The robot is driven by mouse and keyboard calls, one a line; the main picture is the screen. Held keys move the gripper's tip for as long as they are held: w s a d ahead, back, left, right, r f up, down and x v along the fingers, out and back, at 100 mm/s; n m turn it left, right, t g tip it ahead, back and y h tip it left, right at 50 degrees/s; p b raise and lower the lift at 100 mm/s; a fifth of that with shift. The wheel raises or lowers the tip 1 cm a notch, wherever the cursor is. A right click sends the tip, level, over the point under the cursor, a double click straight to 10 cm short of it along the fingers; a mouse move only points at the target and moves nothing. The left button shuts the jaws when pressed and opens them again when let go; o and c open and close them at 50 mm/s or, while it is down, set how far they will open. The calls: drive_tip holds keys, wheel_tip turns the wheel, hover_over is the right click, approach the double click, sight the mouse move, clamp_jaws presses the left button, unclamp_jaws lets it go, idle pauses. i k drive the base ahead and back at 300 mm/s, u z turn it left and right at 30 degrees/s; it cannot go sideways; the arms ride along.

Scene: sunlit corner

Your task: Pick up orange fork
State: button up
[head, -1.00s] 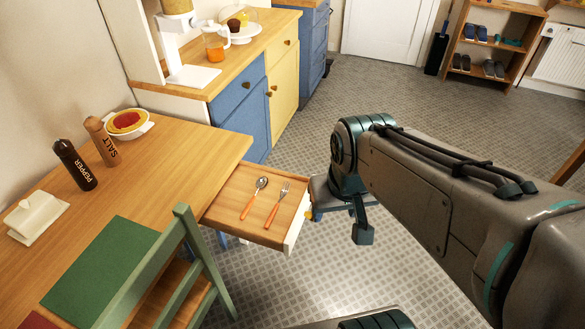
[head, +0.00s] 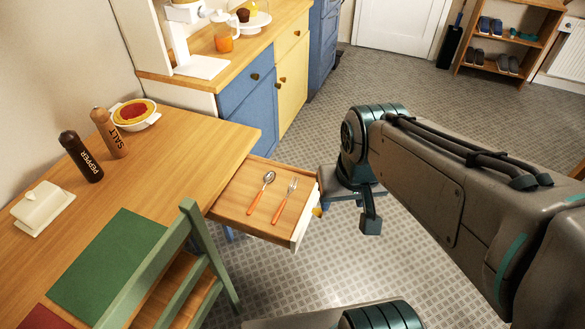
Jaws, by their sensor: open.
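The orange fork (head: 285,200), with an orange handle and metal tines, lies in the open drawer (head: 240,224) under the wooden table, in the head view. An orange-handled spoon (head: 261,192) lies beside it on the left. My gripper (head: 346,212) is just to the right of the drawer front, pointing down, open and with nothing seen in it. One dark finger shows clearly. The other is mostly hidden near the drawer front. A yellow knob-like part shows at the drawer front. The gripper is apart from the fork.
The table (head: 190,150) carries a pepper mill (head: 82,158), a salt mill (head: 109,134), a bowl (head: 135,115), a white butter dish (head: 42,207) and a green mat (head: 108,262). A green chair (head: 190,262) stands close in front. Blue and yellow cabinets (head: 270,90) stand behind. Floor is clear further right.

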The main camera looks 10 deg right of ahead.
sight(290, 189)
drive_tip(key=z, duration=1.45)
drive_tip(key=i, duration=0.9)
drive_tip(key=u, duration=2.85)
